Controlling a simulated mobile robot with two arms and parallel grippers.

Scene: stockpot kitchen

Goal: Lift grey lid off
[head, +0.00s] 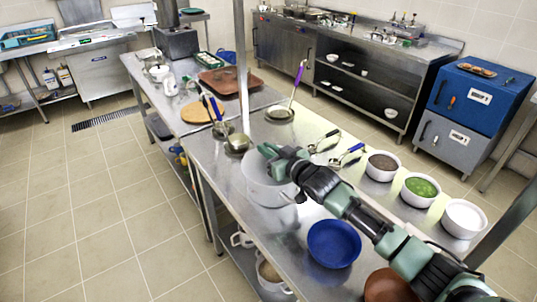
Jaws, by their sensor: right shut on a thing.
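The grey lid (256,188) is a wide pale round disc near the middle of the steel counter. My right arm reaches in from the lower right and covers its right part. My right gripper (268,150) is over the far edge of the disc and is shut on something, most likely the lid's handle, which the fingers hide. I cannot tell whether the lid touches what is under it. My left gripper is not in view.
A blue bowl (334,243) and a brown bowl (390,287) stand near my arm. White bowls with brown (383,164) and green (420,188) contents line the right side. Ladles (237,144) lie behind the lid. A steel post (242,60) rises beyond.

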